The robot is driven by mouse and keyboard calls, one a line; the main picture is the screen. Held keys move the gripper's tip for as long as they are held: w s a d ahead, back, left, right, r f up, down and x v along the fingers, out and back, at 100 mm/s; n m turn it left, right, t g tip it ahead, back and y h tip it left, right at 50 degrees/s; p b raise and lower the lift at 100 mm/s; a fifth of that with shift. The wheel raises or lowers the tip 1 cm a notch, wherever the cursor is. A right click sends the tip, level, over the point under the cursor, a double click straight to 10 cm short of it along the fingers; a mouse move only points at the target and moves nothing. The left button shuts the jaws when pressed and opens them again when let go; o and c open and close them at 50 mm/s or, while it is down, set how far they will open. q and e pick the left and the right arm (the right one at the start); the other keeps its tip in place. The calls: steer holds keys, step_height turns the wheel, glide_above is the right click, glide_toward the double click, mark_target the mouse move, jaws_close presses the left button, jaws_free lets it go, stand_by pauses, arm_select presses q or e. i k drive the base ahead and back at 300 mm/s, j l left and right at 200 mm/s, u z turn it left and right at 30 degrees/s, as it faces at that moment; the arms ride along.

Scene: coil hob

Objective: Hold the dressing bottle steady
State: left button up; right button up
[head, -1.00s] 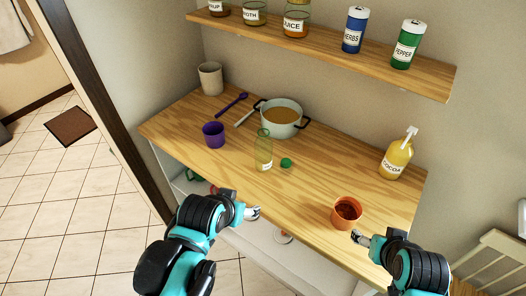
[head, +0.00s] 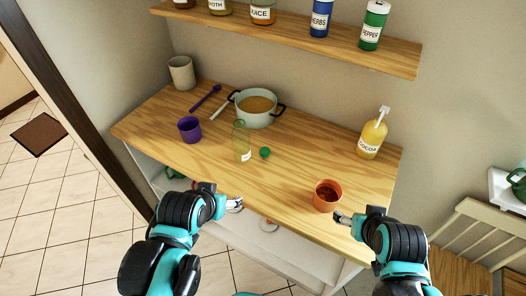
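A clear, green-tinted bottle with a white label (head: 242,142), which looks like the dressing bottle, stands upright and uncapped on the wooden counter (head: 285,165). A small green cap (head: 264,152) lies just to its right. My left gripper (head: 236,204) is in front of the counter's front edge, below the bottle and apart from it. My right gripper (head: 340,216) is near the front edge, beside the orange cup (head: 327,196). Neither gripper touches the bottle. The fingers are too small to tell if they are open or shut.
A pot of soup (head: 257,107) stands behind the bottle, with a purple cup (head: 189,129) to its left. A cocoa pump bottle (head: 371,138) stands at the right. A beige cup (head: 181,73) and purple spoon (head: 206,98) are at the back left. A shelf (head: 300,41) hangs above.

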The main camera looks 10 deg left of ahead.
mark_target(240, 134)
steer(key=i+j+z, duration=0.1)
steer(key=z, duration=0.25)
steer(key=j+z, duration=0.6)
steer(key=z, duration=0.15)
steer(key=i, duration=0.05)
